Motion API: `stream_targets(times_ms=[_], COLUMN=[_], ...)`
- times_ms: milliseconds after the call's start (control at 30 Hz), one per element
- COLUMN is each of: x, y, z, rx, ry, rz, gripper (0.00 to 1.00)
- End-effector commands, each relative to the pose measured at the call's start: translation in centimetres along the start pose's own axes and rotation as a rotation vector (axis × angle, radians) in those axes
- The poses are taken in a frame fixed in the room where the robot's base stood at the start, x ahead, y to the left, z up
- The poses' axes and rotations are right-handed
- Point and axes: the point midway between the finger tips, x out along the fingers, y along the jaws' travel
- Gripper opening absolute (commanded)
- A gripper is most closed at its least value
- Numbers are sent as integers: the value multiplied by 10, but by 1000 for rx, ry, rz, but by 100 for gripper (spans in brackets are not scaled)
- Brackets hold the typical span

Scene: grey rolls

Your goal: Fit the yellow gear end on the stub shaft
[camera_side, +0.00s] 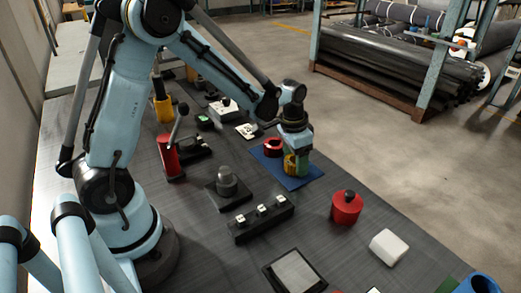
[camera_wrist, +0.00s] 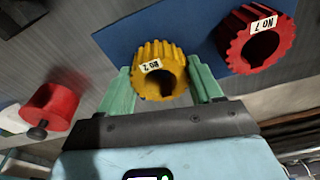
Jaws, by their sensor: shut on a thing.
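The yellow gear end (camera_side: 290,163) is at the blue mat, in the grip of my gripper (camera_side: 297,161). In the wrist view the yellow gear (camera_wrist: 148,58) has a white label and a dark bore, with the green fingers of my gripper (camera_wrist: 162,84) on either side of it. I cannot tell whether it still touches the mat. A stepped grey stub on a dark square base (camera_side: 227,182), which looks like the stub shaft, stands left of the mat and bears nothing. It is not visible in the wrist view.
A red gear (camera_side: 273,146) lies beside the yellow one on the blue mat (camera_side: 312,177); it also shows in the wrist view (camera_wrist: 240,45). A black block with pale pegs (camera_side: 261,217), a red knobbed pot (camera_side: 346,208) and a white block (camera_side: 389,247) stand nearer the camera.

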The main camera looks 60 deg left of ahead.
Motion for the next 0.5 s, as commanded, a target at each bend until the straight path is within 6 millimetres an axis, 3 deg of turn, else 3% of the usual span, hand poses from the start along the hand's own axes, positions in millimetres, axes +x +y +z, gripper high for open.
stream_targets(times_ms=[267, 500], x=[-38, -71], y=[0, 56], z=[-4, 6], rx=[1, 8], ry=[0, 0], rz=[1, 1], gripper=[19, 19])
